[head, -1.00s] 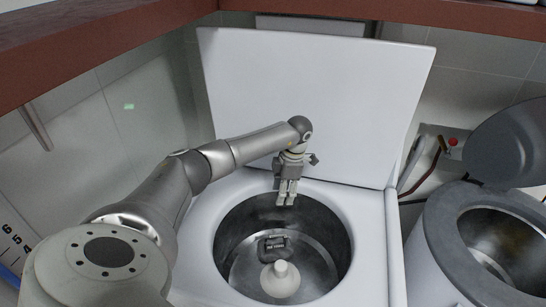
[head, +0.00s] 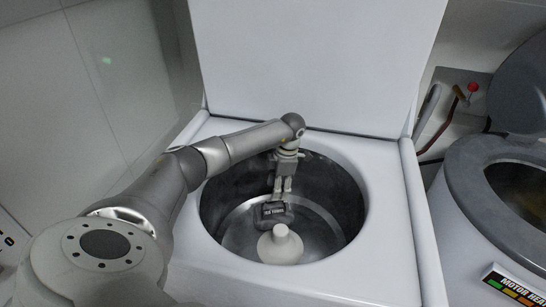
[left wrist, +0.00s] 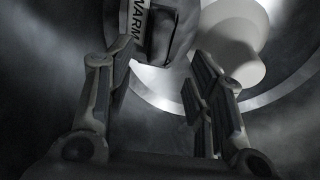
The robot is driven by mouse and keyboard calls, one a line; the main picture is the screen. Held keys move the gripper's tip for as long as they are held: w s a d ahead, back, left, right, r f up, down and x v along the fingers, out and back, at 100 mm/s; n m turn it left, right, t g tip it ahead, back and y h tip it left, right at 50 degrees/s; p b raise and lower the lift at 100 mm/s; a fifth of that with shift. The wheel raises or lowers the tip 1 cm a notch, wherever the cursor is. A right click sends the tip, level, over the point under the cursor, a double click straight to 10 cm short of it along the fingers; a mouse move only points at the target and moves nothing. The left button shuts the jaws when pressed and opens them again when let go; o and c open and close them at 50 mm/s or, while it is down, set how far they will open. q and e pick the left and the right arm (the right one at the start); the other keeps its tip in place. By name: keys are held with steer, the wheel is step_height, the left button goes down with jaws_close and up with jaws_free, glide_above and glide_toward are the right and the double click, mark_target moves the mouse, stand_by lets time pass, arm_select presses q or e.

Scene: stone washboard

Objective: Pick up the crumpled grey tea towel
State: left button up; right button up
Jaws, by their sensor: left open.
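A small dark grey bundle with a lettered label (head: 275,214), which looks like the crumpled tea towel, lies in the washer drum beside the pale central post (head: 280,245). It also shows at the top of the left wrist view (left wrist: 178,32), partly cut off by the frame. My left gripper (head: 283,188) points down inside the drum, just above and behind the bundle. In the left wrist view its fingers (left wrist: 160,62) are apart with nothing between them, and the bundle is beyond their tips. Whether they touch it cannot be told. My right gripper is out of view.
The round metal drum wall (head: 340,195) surrounds the gripper. The white washer top (head: 385,255) frames the opening, and its raised lid (head: 315,65) stands behind. A grey round-lidded machine (head: 460,195) stands at the right. A tiled wall (head: 100,120) is at the left.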

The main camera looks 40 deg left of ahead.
mark_target(273, 204)
arm_select(q)
steer(key=f, duration=0.6)
steer(key=s+a+f, duration=0.1)
steer(key=f, duration=0.2)
steer(key=shift+s, duration=0.1)
steer(key=shift+r, duration=0.1)
steer(key=shift+c, duration=0.2)
jaws_close()
